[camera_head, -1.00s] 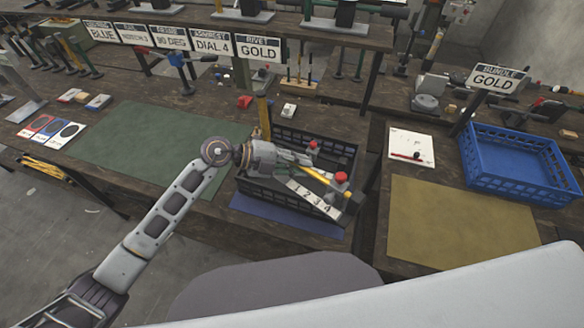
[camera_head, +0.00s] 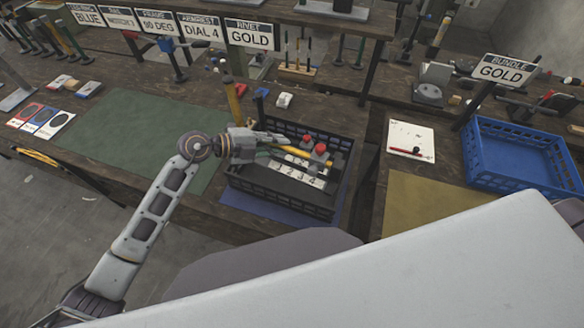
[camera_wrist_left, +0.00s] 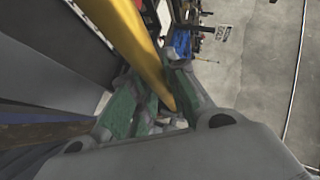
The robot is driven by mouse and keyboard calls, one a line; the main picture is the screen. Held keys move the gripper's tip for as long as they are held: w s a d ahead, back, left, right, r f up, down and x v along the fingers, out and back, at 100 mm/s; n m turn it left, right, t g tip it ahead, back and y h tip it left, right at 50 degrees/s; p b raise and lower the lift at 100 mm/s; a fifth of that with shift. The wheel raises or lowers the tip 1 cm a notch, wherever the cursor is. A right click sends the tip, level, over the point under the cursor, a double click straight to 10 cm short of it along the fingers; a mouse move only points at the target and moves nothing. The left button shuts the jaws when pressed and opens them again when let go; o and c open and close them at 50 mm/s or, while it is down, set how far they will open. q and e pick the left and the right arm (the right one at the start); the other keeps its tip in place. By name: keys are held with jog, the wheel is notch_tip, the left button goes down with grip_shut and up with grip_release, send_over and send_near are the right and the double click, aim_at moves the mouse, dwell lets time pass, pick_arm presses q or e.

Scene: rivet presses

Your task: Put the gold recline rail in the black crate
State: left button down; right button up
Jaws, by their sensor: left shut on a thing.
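The gold recline rail (camera_head: 296,152) is a slim yellow-gold bar, held by my left gripper (camera_head: 268,146). In the left wrist view the rail (camera_wrist_left: 135,45) runs diagonally between the green-padded fingers. The black crate (camera_head: 270,205) stands on the bench with its slatted front wall facing me. The gripper and rail show over the back part of the crate, and the rail looks above its floor. A white strip numbered 1 to 4 (camera_head: 298,173) and two red knobs (camera_head: 319,148) show beside the rail; I cannot tell whether they join it. My right gripper is out of view.
A blue mat (camera_head: 243,203) lies under the crate. A green mat (camera_head: 140,135) is to the left. A blue crate (camera_head: 515,180) and an olive mat (camera_head: 425,205) are at the right. An upright post (camera_head: 233,100) stands close behind the gripper. A RIVET GOLD sign (camera_head: 252,35) is above.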

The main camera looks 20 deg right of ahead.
pick_arm(q)
jog(key=shift+w+a, duration=0.1)
jog(key=shift+w, duration=0.2)
jog(key=shift+n+t, duration=0.3)
jog(key=shift+w+t, duration=0.1)
jog(key=shift+t, duration=0.3)
jog(key=shift+f, duration=0.1)
notch_tip(320, 180, down, 6)
dwell(0.5)
jog(key=shift+f, duration=0.1)
jog(key=shift+f, duration=1.8)
jog(key=shift+f, duration=0.55)
